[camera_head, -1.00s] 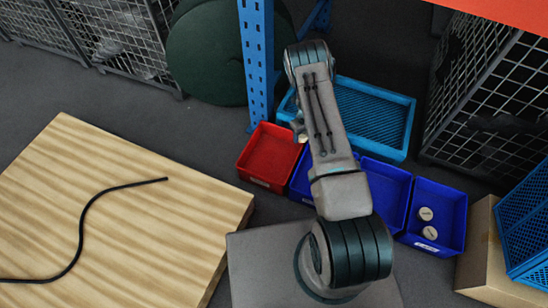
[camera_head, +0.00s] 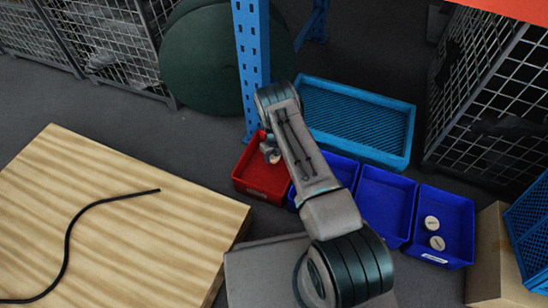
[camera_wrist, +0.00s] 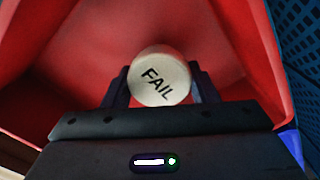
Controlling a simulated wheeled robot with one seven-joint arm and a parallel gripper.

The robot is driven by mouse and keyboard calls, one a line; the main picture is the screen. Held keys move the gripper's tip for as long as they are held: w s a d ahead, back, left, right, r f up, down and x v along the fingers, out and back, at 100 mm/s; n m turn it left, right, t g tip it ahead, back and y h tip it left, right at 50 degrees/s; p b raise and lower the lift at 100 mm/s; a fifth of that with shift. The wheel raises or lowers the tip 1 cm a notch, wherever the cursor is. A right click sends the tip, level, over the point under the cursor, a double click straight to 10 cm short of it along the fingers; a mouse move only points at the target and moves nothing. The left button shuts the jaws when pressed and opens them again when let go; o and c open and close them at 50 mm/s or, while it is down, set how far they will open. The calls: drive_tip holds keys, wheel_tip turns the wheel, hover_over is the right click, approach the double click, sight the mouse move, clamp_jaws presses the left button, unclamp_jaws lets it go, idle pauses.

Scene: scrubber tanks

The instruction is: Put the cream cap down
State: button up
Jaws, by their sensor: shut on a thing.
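The cream cap (camera_wrist: 160,78) is round, with "FAIL" printed on its face, and sits between the two fingers of my gripper (camera_wrist: 160,92) in the wrist view. My gripper is shut on it. In the head view my gripper (camera_head: 271,151) is at the red bin (camera_head: 262,183), by its far part, and the cap there is too small to make out clearly. The red bin's walls (camera_wrist: 90,50) surround the cap in the wrist view. I cannot tell whether the cap touches the bin's floor.
Blue bins (camera_head: 386,203) stand in a row right of the red bin; the rightmost (camera_head: 447,215) holds two cream caps (camera_head: 431,223). A blue crate (camera_head: 357,120) lies behind, next to a blue rack post (camera_head: 252,70). A wooden tabletop (camera_head: 130,220) with a black cable is at left.

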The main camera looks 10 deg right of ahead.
drive_tip(key=shift+f+b, duration=0.55)
drive_tip(key=shift+b, duration=0.25)
drive_tip(key=o, duration=1)
drive_tip(key=shift+r, duration=0.1)
drive_tip(key=shift+c, duration=0.2)
